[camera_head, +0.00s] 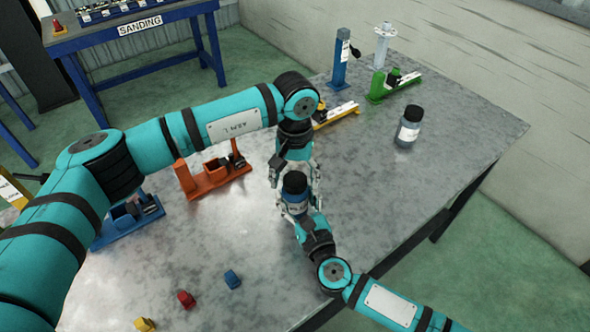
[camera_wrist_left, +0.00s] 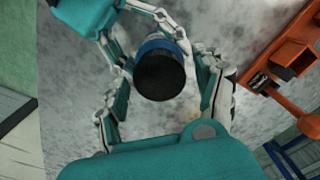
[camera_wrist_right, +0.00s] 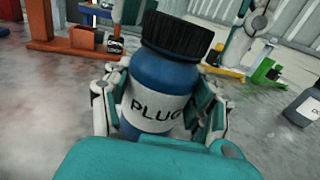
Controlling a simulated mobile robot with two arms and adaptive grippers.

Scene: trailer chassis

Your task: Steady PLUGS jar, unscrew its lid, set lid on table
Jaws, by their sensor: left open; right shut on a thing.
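The PLUGS jar is a blue jar (camera_wrist_right: 150,92) with a white label reading "PLUG". It stands upright, and its black ribbed lid (camera_wrist_right: 178,35) is on it. The lid also shows in the left wrist view (camera_wrist_left: 160,76) and in the head view (camera_head: 295,183). My right gripper (camera_head: 297,206) is shut on the jar's body, one finger on each side below the lid. My left gripper (camera_head: 291,172) is open just above the jar. Its fingers lie on either side of the lid in the left wrist view, with visible gaps.
Another dark-lidded jar (camera_head: 408,127) stands on the metal table (camera_head: 440,150) at right. Orange (camera_head: 215,175), blue (camera_head: 130,218), yellow and green (camera_head: 390,84) fixtures line the table. Small yellow, red (camera_head: 186,299) and blue blocks lie at the front left. Bare table lies right of the jar.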

